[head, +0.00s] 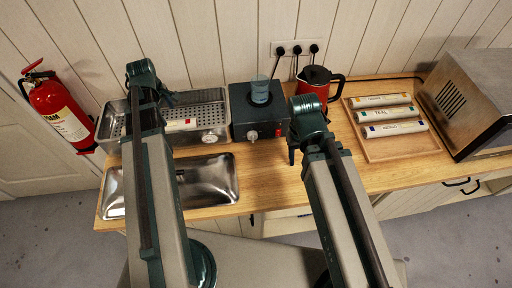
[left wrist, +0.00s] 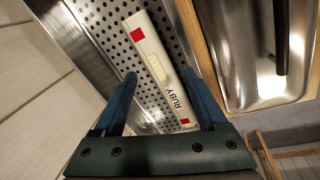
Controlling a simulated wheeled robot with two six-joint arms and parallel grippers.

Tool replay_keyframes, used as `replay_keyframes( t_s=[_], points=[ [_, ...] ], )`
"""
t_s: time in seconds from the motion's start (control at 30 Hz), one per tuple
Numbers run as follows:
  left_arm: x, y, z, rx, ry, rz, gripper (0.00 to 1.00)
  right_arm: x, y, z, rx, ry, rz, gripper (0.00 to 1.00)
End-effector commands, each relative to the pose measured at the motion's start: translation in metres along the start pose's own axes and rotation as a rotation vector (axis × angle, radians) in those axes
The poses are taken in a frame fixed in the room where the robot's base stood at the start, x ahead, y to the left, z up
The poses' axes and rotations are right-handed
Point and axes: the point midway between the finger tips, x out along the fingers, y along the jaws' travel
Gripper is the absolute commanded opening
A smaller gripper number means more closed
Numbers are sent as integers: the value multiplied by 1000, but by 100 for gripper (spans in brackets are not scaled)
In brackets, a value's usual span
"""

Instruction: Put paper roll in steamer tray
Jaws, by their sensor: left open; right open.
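A white paper roll (head: 181,124) marked RUBY with red end squares lies in the perforated steel steamer tray (head: 212,95). In the left wrist view the roll (left wrist: 158,70) lies slanted over the holes of the tray (left wrist: 98,20). My left gripper (left wrist: 160,76) is open, with its fingers on either side of the roll in that view; I see no grip on it. In the head view my left arm hides part of the tray and most of that gripper (head: 164,98). My right gripper (head: 292,152) is open and empty over the counter, right of the grey box.
A red kettle (head: 314,82), a wooden tray (head: 410,152) of labelled rolls (head: 393,128) and a steel oven (head: 470,105) stand to the right.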

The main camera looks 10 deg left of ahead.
Motion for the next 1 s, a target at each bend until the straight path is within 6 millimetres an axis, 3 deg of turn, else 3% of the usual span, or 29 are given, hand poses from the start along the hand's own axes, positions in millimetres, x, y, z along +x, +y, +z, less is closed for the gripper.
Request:
replay_keyframes(
  t_s=[0.03,0.2,0.37,0.6,0.8,1.0],
  points=[
    [0,3,33,117,-10,-14,75,0,0,0,0,0,0,50],
    [-2,6,118,494,-39,-57,75,0,0,0,0,0,0,50],
    [-7,-5,193,845,-67,-94,75,0,0,0,0,0,0,50],
    [-17,-38,288,1358,-108,-148,75,0,0,0,0,0,0,50],
    [-25,-67,337,1673,-134,-181,75,0,0,0,0,0,0,50],
    [-29,-80,355,1812,-146,-197,75,0,0,0,0,0,0,50]
  ],
)
